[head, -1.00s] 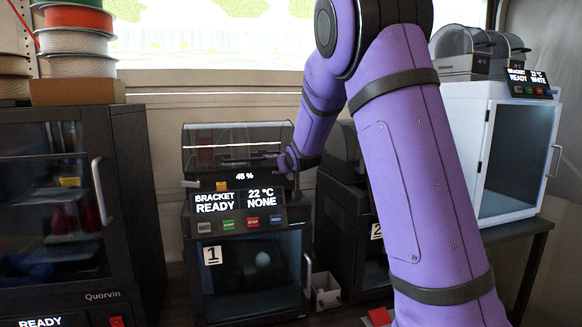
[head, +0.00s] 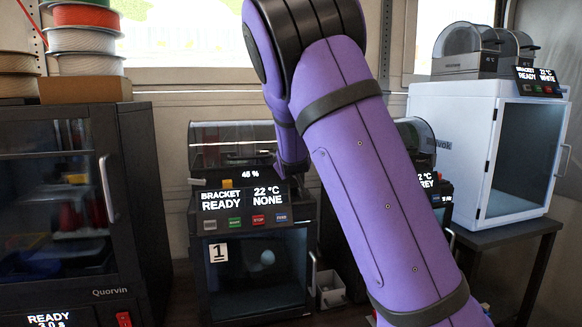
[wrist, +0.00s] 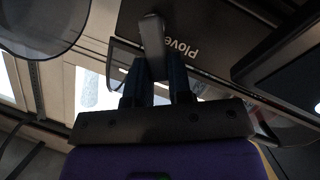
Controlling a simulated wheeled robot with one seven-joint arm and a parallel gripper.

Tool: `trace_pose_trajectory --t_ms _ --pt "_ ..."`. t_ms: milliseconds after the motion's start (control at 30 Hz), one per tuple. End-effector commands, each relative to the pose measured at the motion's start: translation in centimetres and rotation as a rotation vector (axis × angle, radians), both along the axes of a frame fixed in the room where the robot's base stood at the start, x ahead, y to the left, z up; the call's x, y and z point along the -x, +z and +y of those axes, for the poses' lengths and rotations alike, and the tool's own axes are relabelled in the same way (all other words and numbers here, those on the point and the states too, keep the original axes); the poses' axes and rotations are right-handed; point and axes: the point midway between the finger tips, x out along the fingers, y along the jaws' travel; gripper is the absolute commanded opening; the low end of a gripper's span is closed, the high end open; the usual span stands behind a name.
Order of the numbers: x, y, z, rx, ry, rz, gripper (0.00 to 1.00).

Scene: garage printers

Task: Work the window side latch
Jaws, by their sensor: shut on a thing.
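In the wrist view, my gripper (wrist: 159,66) has its two dark blue fingers closed around a grey tab (wrist: 151,32), which looks like a latch or handle piece. The tab stands in front of a dark panel (wrist: 190,22) with upside-down lettering, partly readable as "Plove". In the head view, my purple arm reaches down to the top right of printer 1 (head: 230,252) and hides the gripper and the tab. Printer 1 has a clear lid (head: 228,143) at its top, and its display reads BRACKET READY, 22 °C, NONE. Whether the latch itself has turned I cannot tell.
A large dark printer (head: 55,215) stands at the left, with filament spools (head: 82,40) above it. Another dark printer (head: 425,150) is partly behind my arm. A white printer (head: 470,130) stands on a table at the right. A small bin (head: 330,290) sits beside printer 1.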

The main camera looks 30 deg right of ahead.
Motion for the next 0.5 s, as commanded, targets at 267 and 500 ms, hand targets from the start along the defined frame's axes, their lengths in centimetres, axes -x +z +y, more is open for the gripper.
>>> trace_pose_trajectory --t_ms 267,500 --pt "0.03 -0.11 0.03 0.005 0.000 0.004 0.00" --pt "0.03 -0.13 0.04 0.005 0.000 0.004 0.40"
